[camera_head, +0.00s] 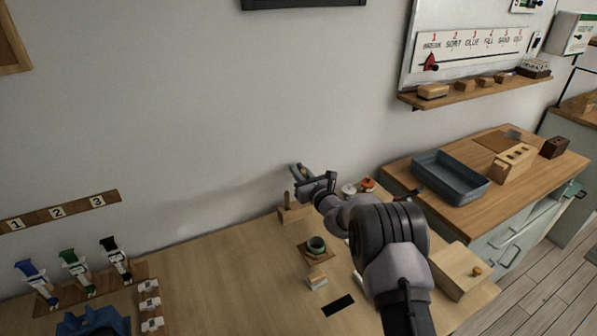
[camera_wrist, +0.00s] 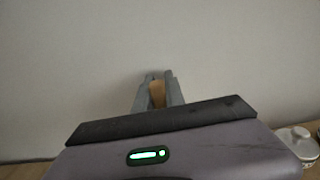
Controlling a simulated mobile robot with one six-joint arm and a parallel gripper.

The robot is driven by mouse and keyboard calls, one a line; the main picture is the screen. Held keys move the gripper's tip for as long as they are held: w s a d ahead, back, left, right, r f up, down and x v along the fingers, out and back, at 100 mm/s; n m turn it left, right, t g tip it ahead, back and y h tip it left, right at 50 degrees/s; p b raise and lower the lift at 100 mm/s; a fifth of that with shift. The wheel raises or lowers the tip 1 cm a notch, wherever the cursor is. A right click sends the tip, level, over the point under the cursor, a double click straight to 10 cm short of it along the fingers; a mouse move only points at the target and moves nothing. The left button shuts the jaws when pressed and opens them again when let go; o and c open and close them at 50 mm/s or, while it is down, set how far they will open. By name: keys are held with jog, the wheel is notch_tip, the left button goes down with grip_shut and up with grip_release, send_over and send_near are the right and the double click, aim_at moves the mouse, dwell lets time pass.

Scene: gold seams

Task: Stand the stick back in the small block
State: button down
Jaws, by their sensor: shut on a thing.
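My gripper (camera_head: 304,178) is at the back of the light wooden table, close to the wall. In the wrist view my gripper (camera_wrist: 156,78) is shut on a tan, wood-coloured piece, seemingly the stick (camera_wrist: 157,94); only a short part shows between the fingers. Its ends are hidden, so its tilt is unclear. A small wooden block (camera_head: 295,214) stands on the table just below and left of my gripper in the head view, partly behind the arm. A thin brown upright piece (camera_head: 287,200) shows at its left end. The held piece appears apart from the block.
A small dark green pot (camera_head: 316,244) and a small pale-topped block (camera_head: 316,281) stand nearer. Small jars (camera_head: 366,184) are right of my gripper; one shows in the wrist view (camera_wrist: 299,142). A wooden box (camera_head: 458,270) is at right. The table's left-middle is clear.

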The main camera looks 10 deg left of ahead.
jog(key=shift+f+b, duration=0.6)
jog(key=shift+f, duration=0.05)
dwell(0.8)
jog(key=shift+f+b, duration=0.3)
jog(key=shift+f+b, duration=0.5)
jog(key=shift+f, duration=0.15)
jog(key=shift+f+b, duration=0.3)
jog(key=shift+f+b, duration=0.6)
dwell(0.7)
jog(key=c, duration=1.3)
grip_release()
